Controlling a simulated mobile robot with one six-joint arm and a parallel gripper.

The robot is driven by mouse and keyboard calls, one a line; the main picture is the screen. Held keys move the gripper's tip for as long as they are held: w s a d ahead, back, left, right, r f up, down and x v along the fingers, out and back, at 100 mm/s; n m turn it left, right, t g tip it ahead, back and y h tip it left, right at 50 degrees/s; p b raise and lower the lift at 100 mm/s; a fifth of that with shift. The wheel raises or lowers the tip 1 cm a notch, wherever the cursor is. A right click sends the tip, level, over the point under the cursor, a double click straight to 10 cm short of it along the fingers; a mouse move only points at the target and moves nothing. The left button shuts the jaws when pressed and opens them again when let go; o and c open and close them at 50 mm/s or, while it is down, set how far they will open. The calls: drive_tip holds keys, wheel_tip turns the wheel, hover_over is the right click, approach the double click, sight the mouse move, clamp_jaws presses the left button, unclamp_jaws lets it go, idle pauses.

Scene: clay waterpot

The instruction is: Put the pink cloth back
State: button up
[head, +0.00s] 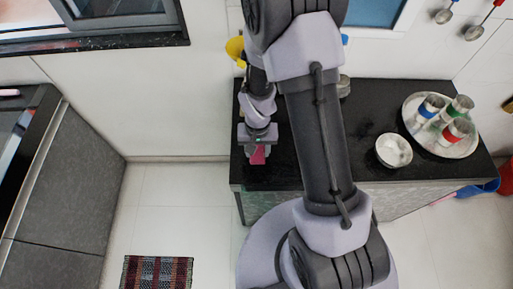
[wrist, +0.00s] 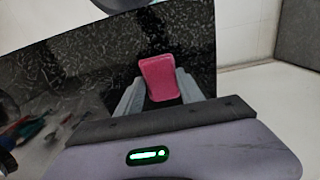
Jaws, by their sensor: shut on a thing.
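The pink cloth (wrist: 160,79) shows between my two grey fingers in the wrist view, above the black counter. It also shows in the head view (head: 258,155) as a small pink patch just below my gripper (head: 258,148). My gripper is shut on the cloth, near the left end of the black counter (head: 270,178). In the wrist view my gripper's fingers (wrist: 158,97) flank the cloth on both sides. I cannot tell whether the cloth touches the counter top.
A round tray (head: 468,149) with several cups and a white bowl (head: 394,151) stand on the counter's right part. A yellow object (head: 235,48) is partly hidden behind my arm. Ladles hang on the wall at upper right. A striped mat (head: 157,272) lies on the floor.

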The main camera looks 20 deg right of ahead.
drive_tip(key=shift+s+f, duration=0.1)
drive_tip(key=shift+f, duration=0.05)
drive_tip(key=o, duration=1.2)
wheel_tip(320, 180, up, 14)
drive_tip(key=f+p, duration=0.1)
drive_tip(key=p, duration=0.4)
wheel_tip(320, 180, up, 10)
drive_tip(key=r+t, duration=0.1)
drive_tip(key=t, duration=0.1)
hover_over(257, 152)
drive_tip(key=s, duration=0.1)
drive_tip(key=s+a+r+t+y, duration=0.2)
drive_tip(key=s+a+r+t, duration=0.1)
drive_tip(key=s+r, duration=0.9)
wheel_tip(257, 152, up, 2)
drive_tip(key=shift+a+r+m+t, duration=0.1)
drive_tip(key=shift+a+m+t, duration=0.3)
